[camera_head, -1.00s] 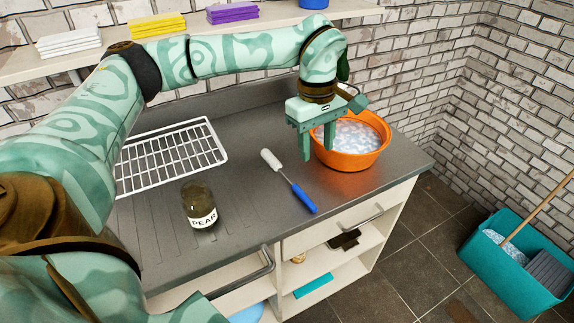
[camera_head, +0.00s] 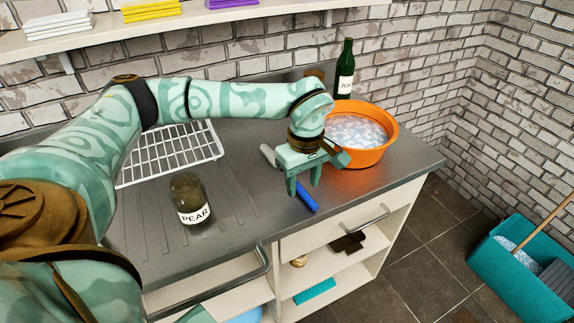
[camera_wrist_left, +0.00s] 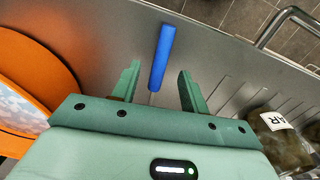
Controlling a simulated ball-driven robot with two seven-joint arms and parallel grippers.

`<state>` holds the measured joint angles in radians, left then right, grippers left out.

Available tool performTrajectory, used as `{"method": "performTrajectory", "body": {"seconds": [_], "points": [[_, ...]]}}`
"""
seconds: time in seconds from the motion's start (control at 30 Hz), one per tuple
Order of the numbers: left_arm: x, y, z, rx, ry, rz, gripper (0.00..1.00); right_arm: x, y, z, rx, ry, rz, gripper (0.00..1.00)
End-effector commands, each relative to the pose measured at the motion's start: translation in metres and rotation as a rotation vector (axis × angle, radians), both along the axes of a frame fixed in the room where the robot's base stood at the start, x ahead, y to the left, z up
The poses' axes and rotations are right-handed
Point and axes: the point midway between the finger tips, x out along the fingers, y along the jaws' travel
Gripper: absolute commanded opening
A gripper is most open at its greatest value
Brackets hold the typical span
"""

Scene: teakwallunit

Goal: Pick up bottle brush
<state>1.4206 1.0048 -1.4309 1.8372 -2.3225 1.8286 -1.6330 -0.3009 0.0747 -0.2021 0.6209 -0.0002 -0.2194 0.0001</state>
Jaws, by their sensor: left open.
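The bottle brush lies on the grey metal counter, with its blue handle (camera_head: 306,197) toward the front edge and its pale bristle head (camera_head: 268,154) toward the back. My left gripper (camera_head: 304,187) is open and empty above the brush, partly covering its middle. In the left wrist view, the blue handle (camera_wrist_left: 162,57) shows ahead of and between the two open fingers (camera_wrist_left: 158,88). The bristle head is hidden there behind the gripper body. My right gripper is not in view.
An orange basin (camera_head: 365,157) of sudsy water stands right of the gripper. A dark green bottle (camera_head: 345,72) is behind it. A jar labelled PEAR (camera_head: 188,198) and a white wire rack (camera_head: 170,157) are on the left. A teal bucket (camera_head: 500,277) is on the floor.

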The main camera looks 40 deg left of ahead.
Motion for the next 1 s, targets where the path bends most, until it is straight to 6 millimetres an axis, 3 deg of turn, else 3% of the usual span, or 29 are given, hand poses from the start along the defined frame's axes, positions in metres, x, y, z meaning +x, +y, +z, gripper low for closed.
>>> {"method": "performTrajectory", "body": {"seconds": [0.03, 0.1, 0.33, 0.5, 0.83, 1.0], "points": [[0.0, 0.0, -0.014, -0.001, 0.004, 0.0, 0.44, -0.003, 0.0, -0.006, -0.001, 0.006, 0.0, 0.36], [0.0, 0.0, -0.021, -0.001, 0.003, 0.001, 0.44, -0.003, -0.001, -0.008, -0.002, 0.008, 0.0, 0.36], [0.0, 0.0, -0.02, 0.0, -0.001, 0.0, 0.42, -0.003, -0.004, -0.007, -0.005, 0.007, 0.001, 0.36], [0.0, 0.0, -0.02, 0.0, -0.001, 0.0, 0.0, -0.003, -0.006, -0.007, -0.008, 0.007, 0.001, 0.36], [0.001, 0.0, -0.018, 0.0, -0.001, 0.0, 0.0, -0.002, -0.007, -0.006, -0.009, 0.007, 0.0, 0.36], [0.001, 0.0, -0.001, -0.001, -0.005, 0.0, 0.0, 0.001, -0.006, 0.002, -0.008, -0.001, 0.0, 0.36]]}}
